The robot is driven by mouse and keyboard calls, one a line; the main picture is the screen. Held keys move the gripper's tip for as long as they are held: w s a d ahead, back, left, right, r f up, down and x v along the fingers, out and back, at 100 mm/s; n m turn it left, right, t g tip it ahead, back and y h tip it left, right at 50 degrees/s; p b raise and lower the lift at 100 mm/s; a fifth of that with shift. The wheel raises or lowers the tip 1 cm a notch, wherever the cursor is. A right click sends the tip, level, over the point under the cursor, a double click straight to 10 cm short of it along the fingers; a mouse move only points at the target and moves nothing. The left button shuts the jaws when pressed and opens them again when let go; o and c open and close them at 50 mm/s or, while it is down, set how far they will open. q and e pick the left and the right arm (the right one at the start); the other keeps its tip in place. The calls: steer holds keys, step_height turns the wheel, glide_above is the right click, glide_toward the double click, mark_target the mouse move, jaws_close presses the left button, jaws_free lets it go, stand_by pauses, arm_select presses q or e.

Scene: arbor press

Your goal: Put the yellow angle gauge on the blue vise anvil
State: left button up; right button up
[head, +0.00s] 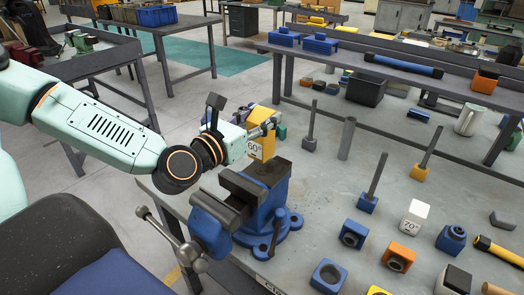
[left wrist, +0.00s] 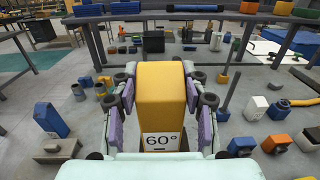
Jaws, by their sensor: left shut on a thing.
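The yellow angle gauge (head: 267,146) has a white label reading 60°. My left gripper (head: 265,130) is shut on it, and its fingers press on both sides of the gauge (left wrist: 160,92) in the left wrist view. The blue vise (head: 272,205) stands at the near edge of the grey bench. Its dark flat anvil (head: 269,171) lies behind the jaws, just below the gauge in the head view. I cannot tell whether the gauge touches the anvil; its lower end is partly hidden in the wrist view. My right gripper is not in view.
A white 70° block (head: 414,216), an orange block (head: 399,256) and blue blocks (head: 353,234) stand right of the vise. Upright rods, one on a blue base (head: 369,203), stand behind them. A raised shelf (head: 400,73) runs along the back.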

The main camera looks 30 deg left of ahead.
mark_target(257, 144)
arm_select(q)
steer(key=shift+d+f, duration=0.35)
steer(key=shift+f, duration=0.4)
steer(key=f, duration=0.1)
steer(key=f+b, duration=0.2)
steer(key=shift+s+a, duration=0.1)
steer(key=shift+s, duration=0.15)
steer(key=shift+w+a+f, duration=0.1)
steer(key=shift+f, duration=0.2)
steer(key=shift+w, duration=0.2)
steer(key=shift+s+d, duration=0.1)
steer(key=shift+d, duration=0.15)
steer(key=shift+s+a+f+b, duration=0.1)
steer(key=shift+s+f+b, duration=0.1)
steer(key=shift+b, duration=0.25)
steer(key=o, duration=0.9)
steer(key=shift+a+r, duration=0.1)
steer(key=o, duration=0.4)
steer(key=shift+w, duration=0.25)
steer(key=shift+c, duration=0.2)
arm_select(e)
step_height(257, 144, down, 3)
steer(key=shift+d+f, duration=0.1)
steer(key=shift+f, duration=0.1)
